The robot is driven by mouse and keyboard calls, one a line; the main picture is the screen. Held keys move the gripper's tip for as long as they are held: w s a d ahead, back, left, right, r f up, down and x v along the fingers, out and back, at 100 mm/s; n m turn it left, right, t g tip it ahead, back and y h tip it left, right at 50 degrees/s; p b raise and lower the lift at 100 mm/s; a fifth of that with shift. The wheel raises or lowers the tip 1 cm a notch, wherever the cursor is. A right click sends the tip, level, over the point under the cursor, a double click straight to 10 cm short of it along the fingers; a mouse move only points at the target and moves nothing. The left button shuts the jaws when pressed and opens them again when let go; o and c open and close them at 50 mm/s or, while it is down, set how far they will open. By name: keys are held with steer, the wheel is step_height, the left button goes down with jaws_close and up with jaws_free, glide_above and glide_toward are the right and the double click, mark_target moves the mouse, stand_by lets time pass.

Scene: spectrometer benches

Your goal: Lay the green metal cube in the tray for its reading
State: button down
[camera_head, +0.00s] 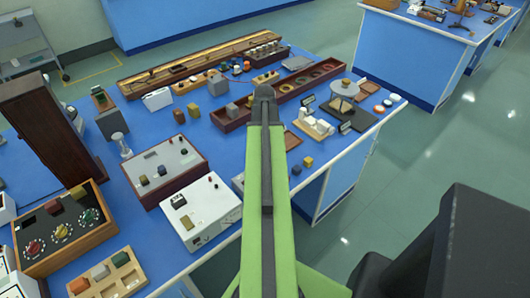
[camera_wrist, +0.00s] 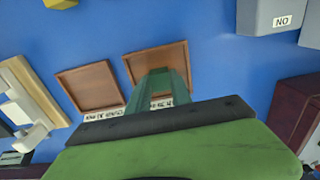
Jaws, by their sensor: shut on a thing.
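My gripper (camera_wrist: 160,100) shows in the wrist view as a green body with a black front edge. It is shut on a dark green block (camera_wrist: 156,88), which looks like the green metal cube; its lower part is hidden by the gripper. Two shallow brown trays lie on the blue bench beyond it, a left tray (camera_wrist: 88,86) and a right tray (camera_wrist: 142,62). The block overlaps the right tray in the picture; I cannot tell its height above it. Each tray has a white label, partly covered or blurred. In the head view my arm hides the gripper and the block.
A grey box marked NO (camera_wrist: 278,14) stands at upper right in the wrist view. The head view shows a crowded bench: white instrument boxes (camera_head: 203,210), a long wooden rail (camera_head: 190,62), and a yellow cube (camera_head: 308,161). Open floor (camera_head: 425,150) lies to the right.

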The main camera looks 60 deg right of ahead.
steer(key=shift+f, duration=0.15)
steer(key=c, duration=1.2)
jaws_free()
steer(key=shift+o, duration=0.2)
steer(key=shift+r, duration=0.2)
step_height(320, 180, up, 12)
steer(key=p, duration=1.2)
